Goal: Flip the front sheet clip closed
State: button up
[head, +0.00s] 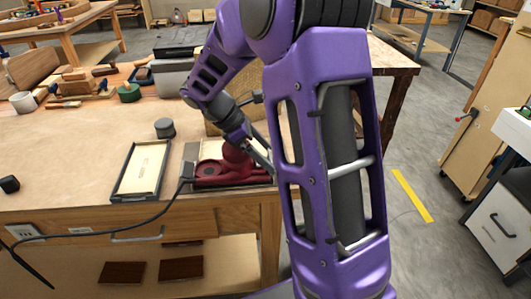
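A dark red power tool with a rounded knob, which looks like a sheet sander (210,175), lies near the front edge of the wooden workbench (75,150). A black cord runs from its left end. The front sheet clip cannot be made out at this size. My gripper (258,152) points down and right, just above or beside the tool's knob. My purple arm hides part of the gripper and the area to its right. I cannot tell whether the fingers touch the tool or whether they are open.
Left of the sander lies a black-edged tray (118,184) with a pale sheet. A dark round container (165,128) stands behind it. A small black object (9,184) lies far left. Hand tools and wooden pieces crowd the bench's back left. The left middle bench is clear.

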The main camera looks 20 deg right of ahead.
jog(key=p+v, duration=0.3)
jog(key=v, duration=1.4)
jog(key=shift+r, duration=0.2)
